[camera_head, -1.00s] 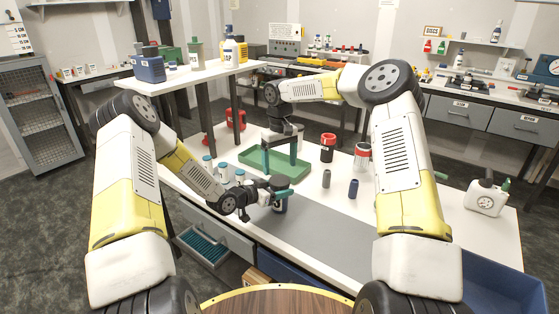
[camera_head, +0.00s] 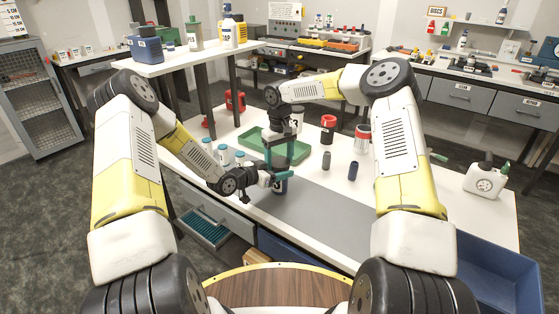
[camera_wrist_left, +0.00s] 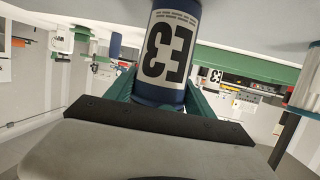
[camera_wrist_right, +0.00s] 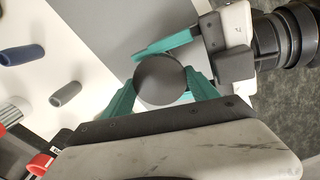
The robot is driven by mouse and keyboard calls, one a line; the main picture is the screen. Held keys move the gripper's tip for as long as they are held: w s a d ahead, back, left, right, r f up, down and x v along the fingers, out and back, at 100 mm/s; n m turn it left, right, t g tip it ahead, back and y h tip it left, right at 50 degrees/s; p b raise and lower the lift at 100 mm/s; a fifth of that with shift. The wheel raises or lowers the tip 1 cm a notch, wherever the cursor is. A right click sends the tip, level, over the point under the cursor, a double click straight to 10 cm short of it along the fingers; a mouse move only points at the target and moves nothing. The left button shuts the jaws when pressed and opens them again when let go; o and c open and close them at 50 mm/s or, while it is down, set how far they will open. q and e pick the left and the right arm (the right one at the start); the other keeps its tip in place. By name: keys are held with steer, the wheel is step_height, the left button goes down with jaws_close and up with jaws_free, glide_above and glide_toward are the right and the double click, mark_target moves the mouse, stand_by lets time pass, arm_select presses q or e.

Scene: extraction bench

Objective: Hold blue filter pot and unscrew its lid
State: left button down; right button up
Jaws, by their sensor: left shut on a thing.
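The blue filter pot (camera_head: 281,187) stands upright at the front of the bench. In the left wrist view the blue pot (camera_wrist_left: 168,50) fills the top middle, its white label upside down. My left gripper (camera_head: 277,178) is shut on its side. My right gripper (camera_head: 280,155) points down from above the pot. In the right wrist view the pot's round dark lid (camera_wrist_right: 161,80) sits between the tips of my right gripper (camera_wrist_right: 162,84). The fingers are apart, one on each side of the lid; I cannot tell whether they touch it.
A green tray (camera_head: 247,146) lies behind the pot. Blue-capped bottles (camera_head: 222,155) stand left, and a red-topped jar (camera_head: 328,129) stands behind right. A grey vial (camera_head: 327,160) and a dark blue vial (camera_head: 353,171) stand right. The grey mat (camera_head: 325,215) is clear at front right.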

steer(key=c, duration=0.5)
steer(key=n, duration=0.6)
steer(key=shift+n, duration=0.4)
steer(key=o, duration=1.5)
steer(key=shift+o, duration=0.2)
steer(key=shift+r, duration=2.35)
arm_select(q)
steer(key=shift+c, duration=1.4)
jaws_free()
